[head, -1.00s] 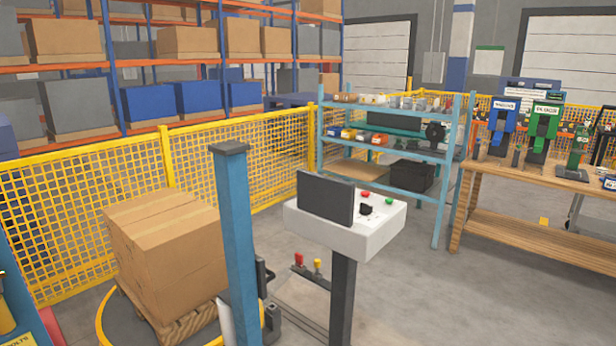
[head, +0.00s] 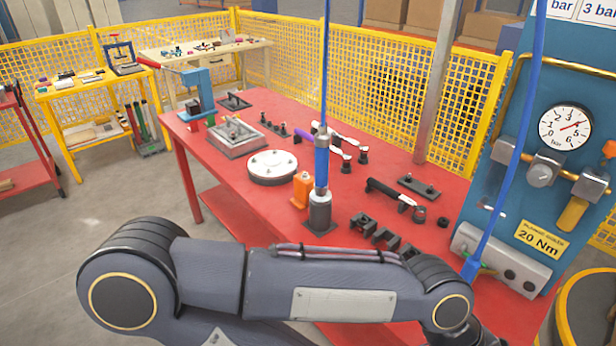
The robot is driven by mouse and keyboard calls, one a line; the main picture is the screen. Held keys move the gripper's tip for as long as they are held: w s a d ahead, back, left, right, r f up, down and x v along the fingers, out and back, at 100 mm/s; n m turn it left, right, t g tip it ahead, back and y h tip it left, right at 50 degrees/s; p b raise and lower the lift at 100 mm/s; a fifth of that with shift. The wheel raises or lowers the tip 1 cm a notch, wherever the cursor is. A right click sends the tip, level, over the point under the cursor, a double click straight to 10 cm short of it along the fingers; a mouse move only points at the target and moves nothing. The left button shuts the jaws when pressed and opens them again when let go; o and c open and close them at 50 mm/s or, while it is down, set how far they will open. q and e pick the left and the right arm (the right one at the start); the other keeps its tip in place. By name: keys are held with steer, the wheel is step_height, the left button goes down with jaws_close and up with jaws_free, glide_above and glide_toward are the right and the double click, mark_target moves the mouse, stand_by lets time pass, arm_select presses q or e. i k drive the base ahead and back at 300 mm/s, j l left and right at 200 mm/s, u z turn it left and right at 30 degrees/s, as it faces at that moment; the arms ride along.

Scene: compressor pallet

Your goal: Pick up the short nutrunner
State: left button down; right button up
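An upright blue tool with a grey lower end (head: 321,165) stands over the red table (head: 255,110) at the middle of the head view, with a blue hose rising from its top. It looks like a nutrunner, but I cannot tell for certain that it is the short one. A black-handled tool (head: 392,192) lies on the table to its right. One of my arms crosses the lower part of the view in front of the table. Neither gripper is visible.
An orange bottle-like object (head: 302,190) stands close left of the blue tool. A round white-topped part (head: 272,167) and a grey square fixture (head: 233,138) lie further left. Black blocks (head: 375,230) sit near the front edge. A blue gauge panel (head: 550,150) rises at right.

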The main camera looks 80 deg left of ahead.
mark_target(321, 195)
steer(key=u, duration=2.8)
